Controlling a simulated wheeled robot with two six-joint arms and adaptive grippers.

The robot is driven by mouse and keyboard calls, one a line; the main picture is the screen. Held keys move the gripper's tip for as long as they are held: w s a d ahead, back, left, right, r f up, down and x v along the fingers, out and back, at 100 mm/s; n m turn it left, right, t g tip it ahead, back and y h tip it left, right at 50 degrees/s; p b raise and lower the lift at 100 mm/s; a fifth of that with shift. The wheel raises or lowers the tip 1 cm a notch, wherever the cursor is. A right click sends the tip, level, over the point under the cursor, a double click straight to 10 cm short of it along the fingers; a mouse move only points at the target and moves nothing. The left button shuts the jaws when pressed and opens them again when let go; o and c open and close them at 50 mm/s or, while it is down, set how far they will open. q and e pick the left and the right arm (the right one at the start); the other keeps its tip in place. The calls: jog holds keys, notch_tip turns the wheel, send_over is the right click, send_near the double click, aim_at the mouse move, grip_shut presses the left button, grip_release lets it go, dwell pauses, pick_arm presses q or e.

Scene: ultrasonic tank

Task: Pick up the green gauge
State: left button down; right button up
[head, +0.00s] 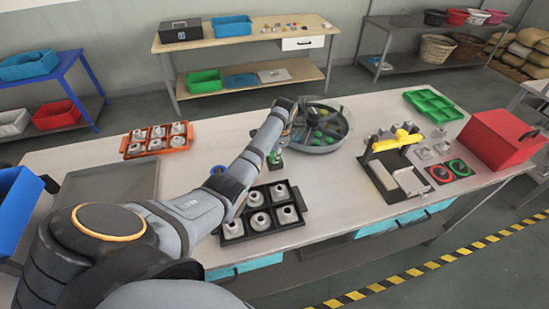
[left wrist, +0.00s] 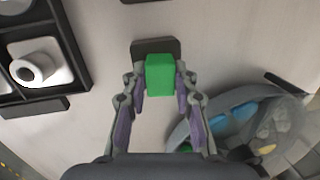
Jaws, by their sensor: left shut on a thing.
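The green gauge (left wrist: 160,76) is a green block between the fingers of my left gripper (left wrist: 160,88) in the left wrist view. The fingers touch it from both sides and are shut on it. A dark flat piece (left wrist: 150,46) shows just beyond the gauge; I cannot tell whether they touch. In the head view my left gripper (head: 275,156) is over the middle of the table, between the black tray and the round tank, with a bit of green at its tip. The arm hides part of it. My right gripper is not in view.
A black tray (head: 301,210) of pale metal parts lies in front of the gripper. A round grey tank (head: 340,142) with green and dark pieces stands right behind it. An orange tray (head: 157,153) is at left. A red box (head: 500,140) and yellow-topped fixture (head: 398,140) stand at right.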

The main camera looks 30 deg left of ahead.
pick_arm(q)
jog(key=shift+w+r, duration=0.1)
jog(key=shift+r, duration=0.45)
jog(key=s+d+r+p, duration=0.7)
jog(key=d+r+p, duration=0.1)
jog(key=d+r, duration=0.3)
jog(key=shift+d+r, duration=0.4)
jog(key=shift+d, duration=0.2)
